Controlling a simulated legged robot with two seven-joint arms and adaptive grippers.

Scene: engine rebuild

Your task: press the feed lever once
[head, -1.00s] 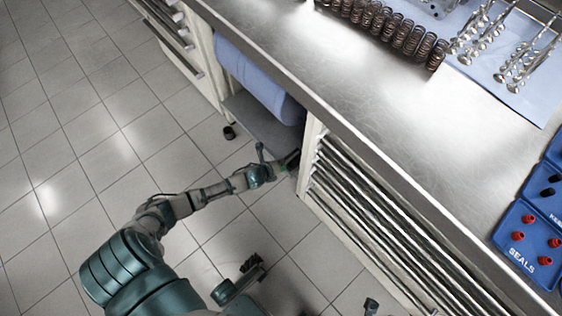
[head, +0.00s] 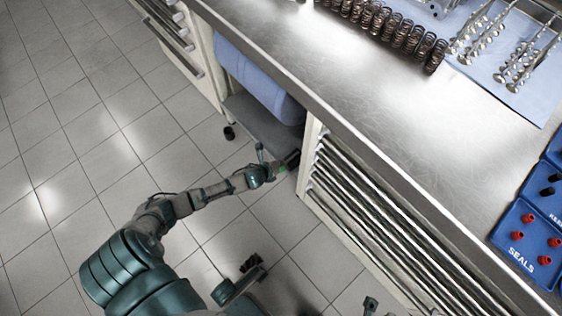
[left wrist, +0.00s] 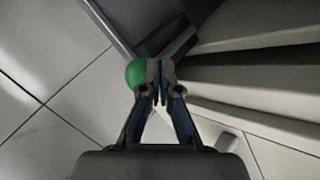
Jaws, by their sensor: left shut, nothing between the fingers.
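The feed lever shows in the left wrist view as a grey bar with a round green knob (left wrist: 136,73). My left gripper (left wrist: 160,68) is shut and empty, its fingertips close against the right side of the knob; whether they touch I cannot tell. In the head view my left gripper (head: 291,160) is low beside the bench, at the opening below the blue roll (head: 260,80). The lever is hardly visible there, mostly hidden by the gripper.
The metal bench top (head: 400,120) overhangs the drawers (head: 370,205) right of my gripper. On it are springs (head: 400,35), valves (head: 505,55) and a blue seals tray (head: 530,240). The tiled floor on the left is mostly clear, with a small dark object (head: 229,132) near the bench.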

